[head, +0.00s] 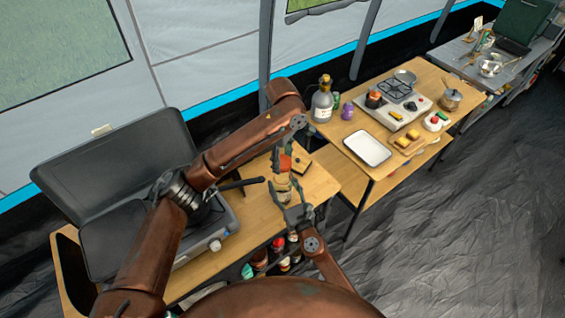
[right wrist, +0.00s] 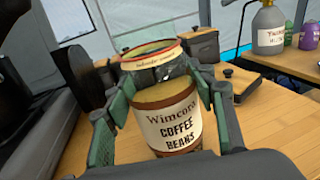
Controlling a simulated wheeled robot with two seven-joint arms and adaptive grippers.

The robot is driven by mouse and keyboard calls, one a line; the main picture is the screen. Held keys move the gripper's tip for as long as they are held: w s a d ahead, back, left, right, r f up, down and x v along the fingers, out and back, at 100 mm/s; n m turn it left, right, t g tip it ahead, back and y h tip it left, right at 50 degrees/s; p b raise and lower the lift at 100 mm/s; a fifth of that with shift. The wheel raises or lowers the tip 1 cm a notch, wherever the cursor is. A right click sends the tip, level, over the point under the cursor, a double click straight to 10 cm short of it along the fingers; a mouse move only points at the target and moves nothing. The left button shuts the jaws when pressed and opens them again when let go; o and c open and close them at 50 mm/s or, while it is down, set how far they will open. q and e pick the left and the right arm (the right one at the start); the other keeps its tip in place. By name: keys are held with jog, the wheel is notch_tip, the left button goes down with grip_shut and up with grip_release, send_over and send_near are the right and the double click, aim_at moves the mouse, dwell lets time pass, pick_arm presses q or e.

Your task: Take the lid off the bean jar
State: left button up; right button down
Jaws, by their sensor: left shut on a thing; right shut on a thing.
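The bean jar (right wrist: 175,125), with a cream label reading "Wimcora Coffee Beans", stands upright between the fingers of my right gripper (right wrist: 158,95) in the right wrist view. Its lower part also shows in the head view (head: 283,185). My right gripper (head: 286,190) is shut around it from the front. The lid (right wrist: 152,55), with a red edge and a cream band, shows at the top of the jar. My left gripper (head: 283,165) reaches down from above and is shut on the lid. Whether the lid is clear of the rim I cannot tell.
The wooden table (head: 322,186) holds a camp stove (head: 215,225) on the left. A black box (right wrist: 200,45) stands behind the jar. A second table to the right carries a white tray (head: 367,148), a grey bottle (head: 322,102) and a gas burner (head: 395,100).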

jog(key=c, duration=0.8)
grip_release()
